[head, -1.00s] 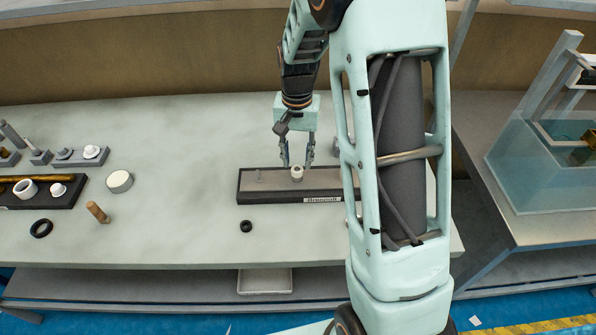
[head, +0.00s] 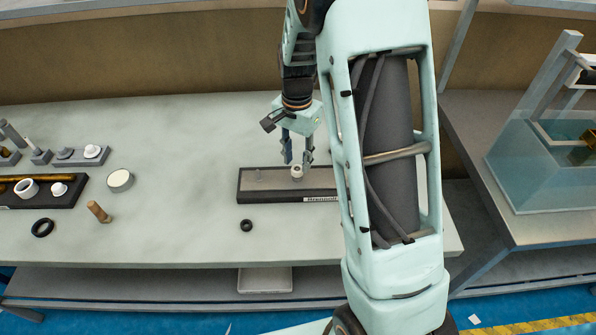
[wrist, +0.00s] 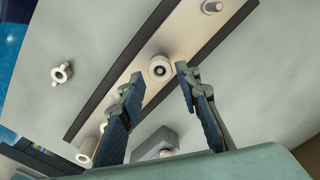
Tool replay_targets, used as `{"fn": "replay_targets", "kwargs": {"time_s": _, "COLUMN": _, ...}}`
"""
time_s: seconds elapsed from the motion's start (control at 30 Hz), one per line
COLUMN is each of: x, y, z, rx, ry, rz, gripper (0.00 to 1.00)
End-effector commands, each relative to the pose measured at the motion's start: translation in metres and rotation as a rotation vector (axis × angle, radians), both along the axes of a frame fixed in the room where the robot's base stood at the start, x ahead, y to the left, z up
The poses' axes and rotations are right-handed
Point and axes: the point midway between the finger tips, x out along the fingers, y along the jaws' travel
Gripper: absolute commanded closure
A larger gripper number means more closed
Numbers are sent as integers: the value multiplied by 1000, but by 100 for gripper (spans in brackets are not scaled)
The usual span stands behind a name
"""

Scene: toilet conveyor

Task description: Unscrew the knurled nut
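The knurled nut (head: 297,172) is a small pale ring-shaped piece standing on the dark-edged board (head: 265,197) in the middle of the table. It also shows in the wrist view (wrist: 160,68), round with a hole or post end at its centre. My gripper (head: 298,160) points down just over the nut, its two dark fingers apart. In the wrist view my gripper (wrist: 158,76) is open, with the nut appearing between and slightly beyond the fingertips. I see no clear contact with the nut. My arm hides the board's right end in the head view.
A small peg (head: 258,173) stands on the board's left part. At left are a wooden peg (head: 99,212), a white disc (head: 120,180) and a dark tray (head: 70,195) of parts. The table between is clear.

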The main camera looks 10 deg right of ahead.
Motion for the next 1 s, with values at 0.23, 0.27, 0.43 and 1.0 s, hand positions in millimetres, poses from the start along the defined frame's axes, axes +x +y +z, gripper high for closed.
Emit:
{"fn": "replay_targets", "kwargs": {"time_s": 0.23, "x": 0, "y": 0, "z": -15, "rx": 0, "ry": 1, "rz": 0, "gripper": 69}}
{"fn": "replay_targets", "kwargs": {"time_s": 0.27, "x": 0, "y": 0, "z": -17, "rx": 0, "ry": 1, "rz": 1, "gripper": 69}}
{"fn": "replay_targets", "kwargs": {"time_s": 0.43, "x": 0, "y": 0, "z": -25, "rx": 0, "ry": 1, "rz": 1, "gripper": 69}}
{"fn": "replay_targets", "kwargs": {"time_s": 1.0, "x": 0, "y": 0, "z": -26, "rx": 0, "ry": 0, "rz": 1, "gripper": 97}}
